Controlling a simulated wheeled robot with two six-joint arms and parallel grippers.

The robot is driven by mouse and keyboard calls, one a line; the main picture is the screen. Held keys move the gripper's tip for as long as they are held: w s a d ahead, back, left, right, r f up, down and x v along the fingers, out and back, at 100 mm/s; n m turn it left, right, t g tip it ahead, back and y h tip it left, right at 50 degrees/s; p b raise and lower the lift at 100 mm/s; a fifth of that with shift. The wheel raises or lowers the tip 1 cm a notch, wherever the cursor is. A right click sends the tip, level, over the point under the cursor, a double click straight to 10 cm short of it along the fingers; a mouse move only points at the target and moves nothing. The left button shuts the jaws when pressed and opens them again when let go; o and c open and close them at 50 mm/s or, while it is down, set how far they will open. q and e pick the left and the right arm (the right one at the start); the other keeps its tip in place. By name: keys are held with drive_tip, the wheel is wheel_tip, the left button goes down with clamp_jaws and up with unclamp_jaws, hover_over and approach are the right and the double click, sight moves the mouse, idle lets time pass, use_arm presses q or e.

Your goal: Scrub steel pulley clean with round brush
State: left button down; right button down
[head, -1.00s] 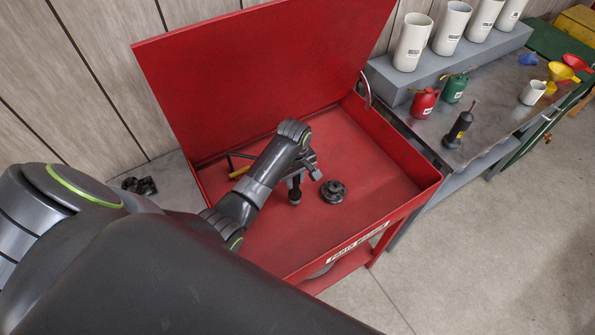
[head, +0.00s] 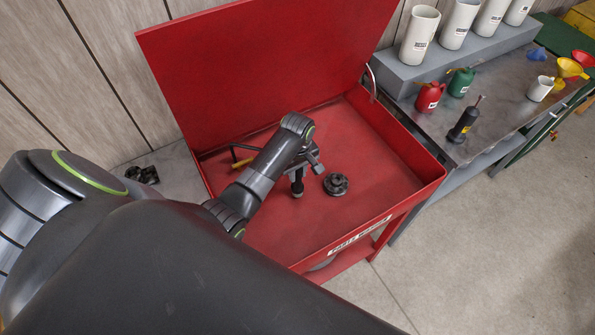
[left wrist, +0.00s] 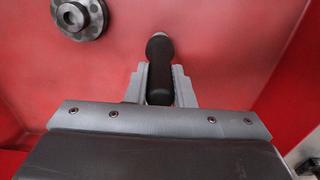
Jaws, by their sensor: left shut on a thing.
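The steel pulley (head: 336,184) is a dark, stepped round part lying on the floor of the red parts washer (head: 380,165). It also shows at the upper left of the left wrist view (left wrist: 79,20). My left gripper (head: 299,172) is inside the washer, just left of the pulley. It is shut on the dark handle of the round brush (head: 297,188), which points down beside the pulley, apart from it. In the left wrist view the black handle (left wrist: 159,75) sits between the two grey fingers. The bristles cannot be made out. My right gripper is not in view.
The washer's raised lid (head: 270,70) stands behind, and its walls surround the basin. A bent black pipe with a yellow part (head: 242,164) lies at the basin's back left. A bench (head: 500,105) on the right holds oil cans, funnels and a mug. The basin's right side is clear.

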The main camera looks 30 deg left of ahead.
use_arm(q)
drive_tip(key=shift+r+p, duration=0.55)
drive_tip(key=shift+r, duration=1.15)
wheel_tip(320, 180, up, 6)
drive_tip(key=shift+f, duration=0.1)
drive_tip(key=shift+r, duration=0.4)
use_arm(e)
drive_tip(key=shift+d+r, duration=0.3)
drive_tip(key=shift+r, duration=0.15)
use_arm(q)
drive_tip(key=shift+w, duration=0.1)
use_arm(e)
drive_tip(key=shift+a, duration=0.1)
